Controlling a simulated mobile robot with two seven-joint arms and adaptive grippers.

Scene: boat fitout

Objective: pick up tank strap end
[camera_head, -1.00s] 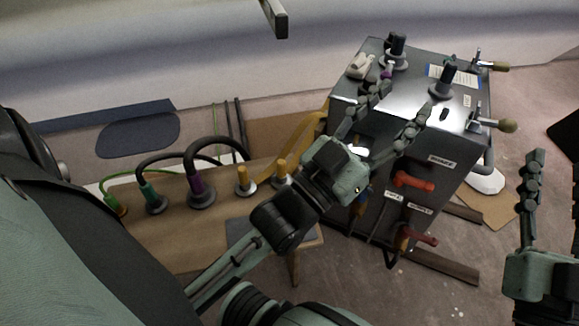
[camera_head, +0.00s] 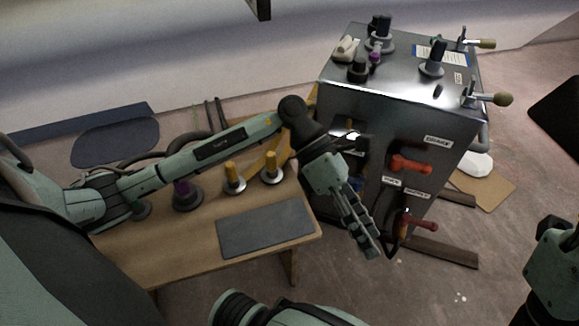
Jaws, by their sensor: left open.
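My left gripper (camera_head: 364,235) is open and empty. It points down and to the right in front of the box's near side, left of the red handles. My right gripper (camera_head: 549,228) is at the right edge, partly cut off, and its jaw state is unclear.
The bench (camera_head: 150,262) carries a grey mat (camera_head: 265,228), two yellow-topped posts (camera_head: 234,178) and dark cables. Red handles (camera_head: 408,164) stick out of the box's front, and levers (camera_head: 492,99) from its right side.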

